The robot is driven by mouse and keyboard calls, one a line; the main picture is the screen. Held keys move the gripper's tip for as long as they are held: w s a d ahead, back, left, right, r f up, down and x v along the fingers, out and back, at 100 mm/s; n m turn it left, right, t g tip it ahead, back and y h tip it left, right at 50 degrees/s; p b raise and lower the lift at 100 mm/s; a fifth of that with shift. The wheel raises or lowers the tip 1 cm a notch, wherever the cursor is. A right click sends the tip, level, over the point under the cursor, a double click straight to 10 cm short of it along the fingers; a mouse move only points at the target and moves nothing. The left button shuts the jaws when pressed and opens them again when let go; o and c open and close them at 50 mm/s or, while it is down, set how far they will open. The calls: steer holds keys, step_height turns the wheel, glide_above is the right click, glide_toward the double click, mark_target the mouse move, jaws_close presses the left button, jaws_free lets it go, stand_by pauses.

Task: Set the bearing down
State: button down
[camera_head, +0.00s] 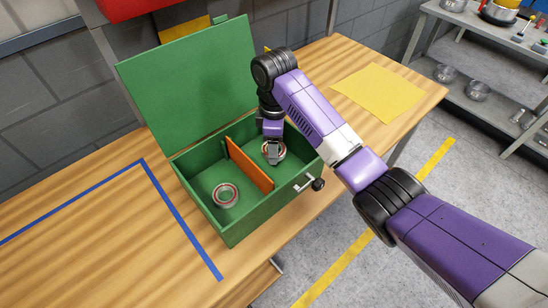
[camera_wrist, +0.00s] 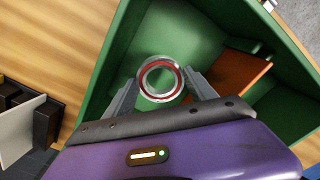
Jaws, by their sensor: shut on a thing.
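My gripper (camera_head: 272,156) reaches down into the right compartment of the open green box (camera_head: 228,232). It is shut on a silver bearing (camera_head: 281,152) with a reddish ring. In the wrist view this bearing (camera_wrist: 143,80) sits between the two grey fingers, its open centre facing the camera. Whether it touches the box floor I cannot tell. A second, similar bearing (camera_head: 226,196) lies flat in the left compartment. An orange divider (camera_head: 249,166) separates the two compartments; it also shows in the wrist view (camera_wrist: 238,72).
The box's lid (camera_head: 190,85) stands open at the back. A latch with a dark knob (camera_head: 317,184) sticks out at the front right. Blue tape (camera_head: 181,220) marks the wooden table at left. A yellow sheet (camera_head: 380,92) lies at right. Shelves stand beyond.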

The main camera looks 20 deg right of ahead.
steer(key=shift+f, duration=2.55)
steer(key=shift+f, duration=0.1)
steer(key=shift+c, duration=1.5)
jaws_free()
step_height(320, 180, up, 12)
steer(key=p, duration=0.1)
